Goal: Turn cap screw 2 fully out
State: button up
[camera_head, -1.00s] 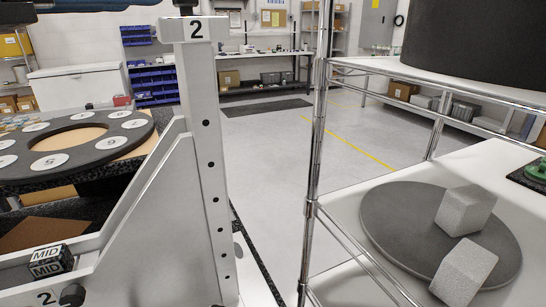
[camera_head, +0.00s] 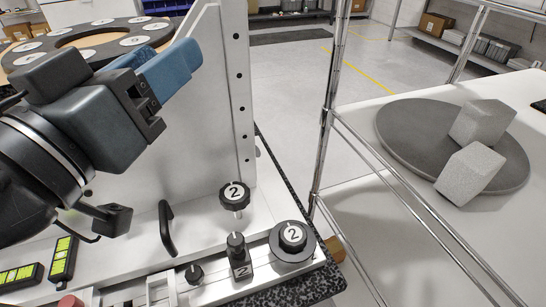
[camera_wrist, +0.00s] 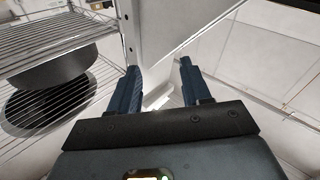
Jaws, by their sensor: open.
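Several parts marked 2 stand at the base of the white upright in the head view. A black lobed knob marked 2 (camera_head: 234,194) sits on a short light shaft. Below it is a smaller black knob (camera_head: 236,243) on a block labelled 2 (camera_head: 241,270). To the right is a round black disc marked 2 (camera_head: 292,236). I cannot tell for sure which is cap screw 2; the lobed knob looks most like it. My gripper (camera_head: 170,60) is at upper left, well above and left of these parts, open with blue fingers. In the wrist view my gripper (camera_wrist: 160,72) has nothing between its fingers.
The white upright (camera_head: 212,95) stands just right of my gripper. A dark ring with numbered discs (camera_head: 95,38) lies behind it. A black handle (camera_head: 166,228) rises left of the knobs. A wire rack post (camera_head: 328,110) stands to the right, with grey blocks (camera_head: 470,168) on a round plate.

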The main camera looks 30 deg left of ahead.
jog(key=w+d+f+n+g+y, duration=0.1)
jog(key=w+d+f+n+y, duration=0.1)
jog(key=d+f, duration=0.8)
jog(key=shift+w+f+n+g+p, duration=0.35)
jog(key=shift+w+f+n, duration=0.25)
jog(key=shift+w+f, duration=0.55)
jog(key=shift+s+d+f, duration=0.1)
jog(key=shift+s, duration=0.1)
